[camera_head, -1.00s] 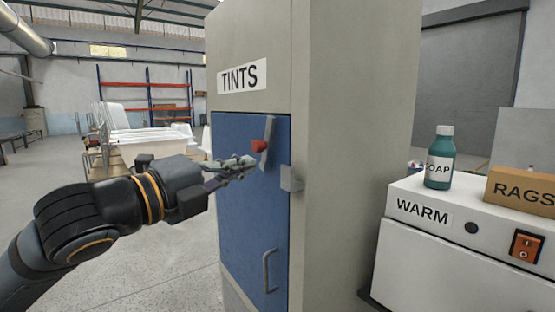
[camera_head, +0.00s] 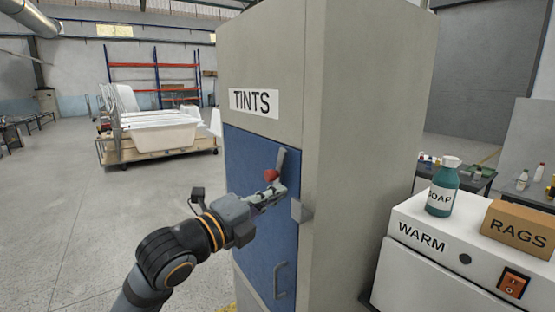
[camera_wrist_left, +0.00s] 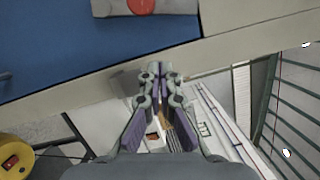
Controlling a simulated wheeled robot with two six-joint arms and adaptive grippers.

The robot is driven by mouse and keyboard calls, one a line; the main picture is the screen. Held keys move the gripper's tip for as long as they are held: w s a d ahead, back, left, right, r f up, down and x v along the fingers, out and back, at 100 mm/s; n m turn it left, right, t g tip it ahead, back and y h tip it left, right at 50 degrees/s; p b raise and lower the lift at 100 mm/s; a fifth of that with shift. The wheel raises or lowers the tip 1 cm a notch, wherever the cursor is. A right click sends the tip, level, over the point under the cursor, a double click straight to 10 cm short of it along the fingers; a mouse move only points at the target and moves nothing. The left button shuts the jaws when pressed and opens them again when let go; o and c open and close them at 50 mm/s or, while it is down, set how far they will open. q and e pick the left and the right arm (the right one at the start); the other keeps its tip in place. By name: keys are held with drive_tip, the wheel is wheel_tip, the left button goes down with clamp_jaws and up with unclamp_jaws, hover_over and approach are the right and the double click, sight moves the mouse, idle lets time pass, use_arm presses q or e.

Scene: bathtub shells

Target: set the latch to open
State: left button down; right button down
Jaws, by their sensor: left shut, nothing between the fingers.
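The latch is a grey lever (camera_head: 281,158) with a red knob (camera_head: 271,175) on the blue door (camera_head: 251,165) of the TINTS cabinet. The lever stands nearly upright, its top leaning slightly right. My left gripper (camera_head: 277,190) is shut and empty just below the knob, covering the lever's lower part. In the left wrist view the shut fingertips (camera_wrist_left: 160,72) are over the pale cabinet edge. The red part (camera_wrist_left: 141,5) is at the top, apart from the fingertips in the picture. Whether the gripper touches the lever is unclear. My right gripper is out of view.
A grey catch block (camera_head: 297,210) projects at the door's right edge, and a door handle (camera_head: 280,280) is below. The white WARM unit (camera_head: 420,265) stands at right with a SOAP bottle (camera_head: 442,190) and RAGS box (camera_head: 515,228).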

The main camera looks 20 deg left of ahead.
sight(283, 170)
use_arm(q)
drive_tip(key=p+x, duration=0.2)
drive_tip(key=x, duration=0.2)
drive_tip(key=shift+w+d, duration=0.15)
drive_tip(key=shift+d, duration=0.05)
drive_tip(key=shift+w+a+r+p, duration=0.15)
drive_tip(key=shift+w+a+p, duration=0.3)
drive_tip(key=shift+w+p, duration=0.1)
drive_tip(key=shift+w+a+r+p, duration=0.1)
drive_tip(key=shift+w+a+p, duration=0.25)
drive_tip(key=shift+a, duration=0.25)
drive_tip(key=shift+w+a+r+p, duration=0.1)
drive_tip(key=shift+w+a+p, duration=0.2)
drive_tip(key=shift+a, duration=0.3)
drive_tip(key=shift+d, duration=0.15)
drive_tip(key=shift+w+a+r+b, duration=0.35)
drive_tip(key=shift+w+a, duration=0.1)
drive_tip(key=shift+a, duration=0.15)
drive_tip(key=shift+f, duration=0.1)
